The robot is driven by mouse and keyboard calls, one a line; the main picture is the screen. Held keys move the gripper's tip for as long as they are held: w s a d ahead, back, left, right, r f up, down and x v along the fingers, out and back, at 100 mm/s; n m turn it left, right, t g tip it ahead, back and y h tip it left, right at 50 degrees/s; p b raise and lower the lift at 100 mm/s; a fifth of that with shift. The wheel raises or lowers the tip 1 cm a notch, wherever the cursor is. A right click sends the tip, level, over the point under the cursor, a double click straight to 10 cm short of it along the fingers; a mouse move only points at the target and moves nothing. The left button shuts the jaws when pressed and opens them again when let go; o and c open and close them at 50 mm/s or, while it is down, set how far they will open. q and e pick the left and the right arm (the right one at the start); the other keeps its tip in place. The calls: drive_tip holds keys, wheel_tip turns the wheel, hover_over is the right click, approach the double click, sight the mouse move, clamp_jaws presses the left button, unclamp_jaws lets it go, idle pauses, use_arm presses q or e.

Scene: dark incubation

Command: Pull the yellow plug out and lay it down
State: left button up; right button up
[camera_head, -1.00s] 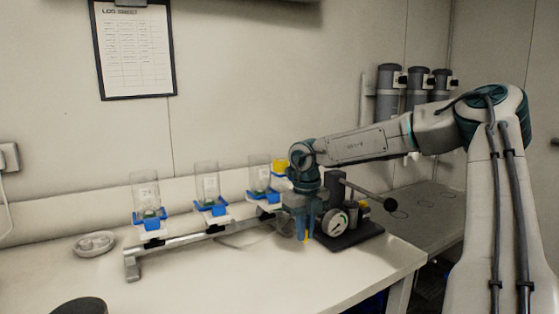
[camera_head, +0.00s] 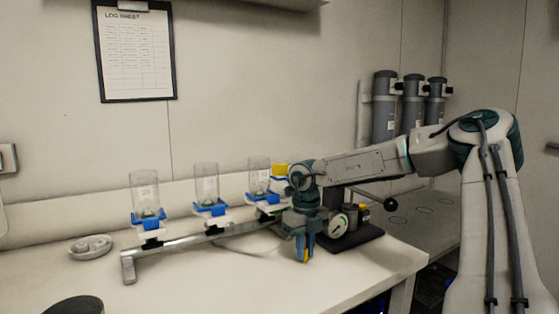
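My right gripper (camera_head: 304,250) points down over the bench, right of the rail's right end. A small yellow piece, which looks like the yellow plug (camera_head: 306,256), shows between its blue fingertips, low above or at the bench top. The fingers look shut on it; most of the plug is hidden by them. I cannot tell whether it touches the bench. A separate yellow block (camera_head: 280,169) shows behind my wrist, by the rightmost clear cup. My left gripper is out of view.
Clear cups in blue holders (camera_head: 151,220) stand along a metal rail (camera_head: 190,241). A dark device with a dial gauge (camera_head: 337,225) and lever stands just right of the gripper. A pale dish (camera_head: 90,246) lies at left. The bench front (camera_head: 240,285) is clear.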

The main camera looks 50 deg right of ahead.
drive_tip(key=o, duration=0.4)
drive_tip(key=shift+r, duration=0.1)
wheel_tip(320, 180, up, 11)
drive_tip(key=shift+f, duration=0.2)
idle(0.8)
